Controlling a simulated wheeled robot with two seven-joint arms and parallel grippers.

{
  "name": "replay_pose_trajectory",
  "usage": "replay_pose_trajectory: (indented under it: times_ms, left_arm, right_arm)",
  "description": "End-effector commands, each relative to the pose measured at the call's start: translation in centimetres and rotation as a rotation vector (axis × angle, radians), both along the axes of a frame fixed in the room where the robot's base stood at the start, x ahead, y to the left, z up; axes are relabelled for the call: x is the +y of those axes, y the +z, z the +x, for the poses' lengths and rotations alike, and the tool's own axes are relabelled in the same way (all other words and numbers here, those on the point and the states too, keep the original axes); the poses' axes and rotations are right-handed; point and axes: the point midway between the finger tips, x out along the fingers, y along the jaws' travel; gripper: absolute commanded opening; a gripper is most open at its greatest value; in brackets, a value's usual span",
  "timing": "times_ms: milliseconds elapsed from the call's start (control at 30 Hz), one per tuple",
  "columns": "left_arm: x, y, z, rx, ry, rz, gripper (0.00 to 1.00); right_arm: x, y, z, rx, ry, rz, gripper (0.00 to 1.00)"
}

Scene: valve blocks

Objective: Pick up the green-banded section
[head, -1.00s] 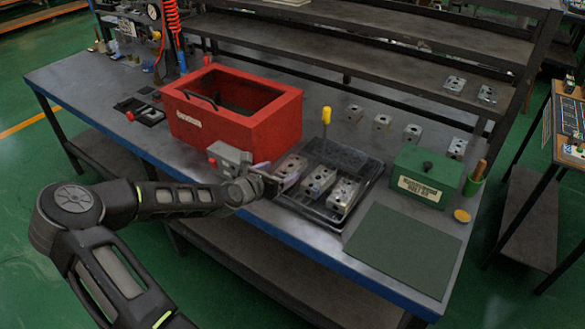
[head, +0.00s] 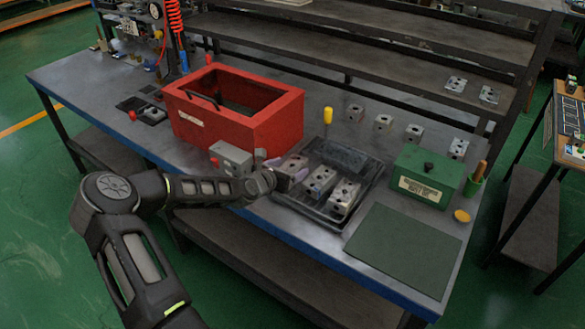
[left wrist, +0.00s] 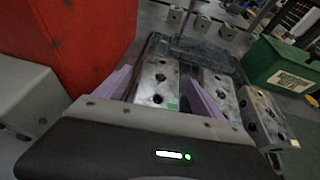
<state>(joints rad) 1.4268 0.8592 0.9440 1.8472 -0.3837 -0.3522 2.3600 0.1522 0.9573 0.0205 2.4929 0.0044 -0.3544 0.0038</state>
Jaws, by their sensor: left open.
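Three grey metal valve sections stand side by side in a black tray (head: 372,178). The leftmost section (head: 293,163) shows a small green mark in the left wrist view (left wrist: 158,80), so it appears to be the green-banded one. My left gripper (head: 283,172) is at this section. In the left wrist view its two purple fingers (left wrist: 160,82) are open, one on each side of the section. I cannot tell whether they touch it. The middle section (head: 320,181) is just right of the right finger, and the third section (head: 344,196) is beyond it. My right gripper is out of view.
A red open bin (head: 210,130) and a grey box (head: 231,158) stand left of the tray. A green box (head: 425,177) and a flat green mat (head: 405,248) are to the right. Several metal blocks (head: 383,124) line the back.

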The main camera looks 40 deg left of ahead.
Motion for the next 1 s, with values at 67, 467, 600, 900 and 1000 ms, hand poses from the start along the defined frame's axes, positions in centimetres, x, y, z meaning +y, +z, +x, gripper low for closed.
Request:
replay_pose_trajectory:
  times_ms: [67,467,600,900,1000]
  left_arm:
    - [0.0,-0.2,1.2,-0.001,-0.001,-0.002,0.78]
    - [0.2,-0.9,2.2,0.000,0.000,0.000,0.78]
    - [0.2,-0.9,2.2,0.000,0.000,0.000,0.78]
    - [0.2,-0.9,2.2,0.000,0.000,0.000,0.70]
    - [0.2,-0.9,2.2,0.000,0.000,0.000,0.62]
  right_arm:
    - [0.0,0.4,0.0,0.001,-0.001,-0.001,0.36]
    - [0.0,0.5,-0.1,0.003,0.000,-0.002,0.36]
    - [0.0,0.5,-0.1,0.003,0.000,-0.002,0.36]
    - [0.0,0.5,-0.1,0.003,0.000,-0.002,0.36]
    - [0.0,0.5,-0.1,0.003,0.000,-0.002,0.36]
